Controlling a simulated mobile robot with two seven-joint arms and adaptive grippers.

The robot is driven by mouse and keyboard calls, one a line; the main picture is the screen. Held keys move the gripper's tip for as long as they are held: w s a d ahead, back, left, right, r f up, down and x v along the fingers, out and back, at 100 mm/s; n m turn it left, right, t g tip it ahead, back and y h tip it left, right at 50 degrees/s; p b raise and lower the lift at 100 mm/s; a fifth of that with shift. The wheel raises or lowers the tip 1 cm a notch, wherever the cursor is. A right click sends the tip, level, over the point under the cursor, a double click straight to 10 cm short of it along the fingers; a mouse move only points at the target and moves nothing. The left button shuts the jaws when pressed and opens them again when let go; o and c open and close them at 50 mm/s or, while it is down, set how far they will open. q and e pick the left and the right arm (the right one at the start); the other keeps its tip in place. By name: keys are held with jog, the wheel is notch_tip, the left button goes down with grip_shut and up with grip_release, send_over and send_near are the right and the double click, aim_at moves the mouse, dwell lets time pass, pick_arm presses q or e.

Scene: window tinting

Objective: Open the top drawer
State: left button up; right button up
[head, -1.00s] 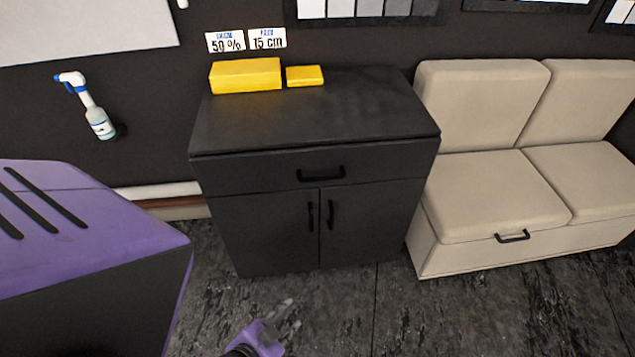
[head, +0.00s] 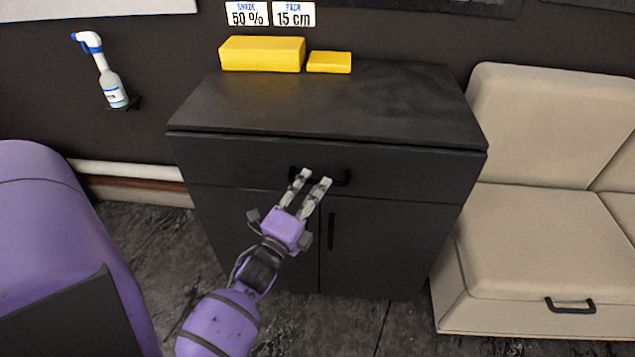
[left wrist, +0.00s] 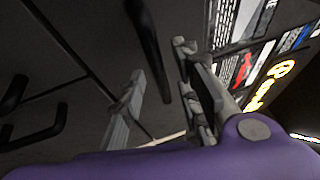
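The top drawer (head: 235,160) is the wide dark front under the top of the black cabinet, and it is closed. Its black bar handle (head: 344,179) is partly hidden behind my left gripper (head: 315,178). That gripper is open, its two fingers apart at the handle. In the left wrist view the dark handle bar (left wrist: 150,45) shows between the two fingers of my left gripper (left wrist: 160,62); I cannot tell whether they touch it. My right gripper is not in view.
Two cabinet doors with upright handles (head: 331,230) are below the drawer. Yellow blocks (head: 262,54) lie on the cabinet top (head: 330,105). A beige sofa (head: 540,240) stands close on the right. A spray bottle (head: 112,88) hangs on the wall at left.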

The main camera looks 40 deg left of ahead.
pick_arm(q)
jog(key=shift+x, duration=1.35)
jog(key=shift+f, duration=0.1)
grip_shut()
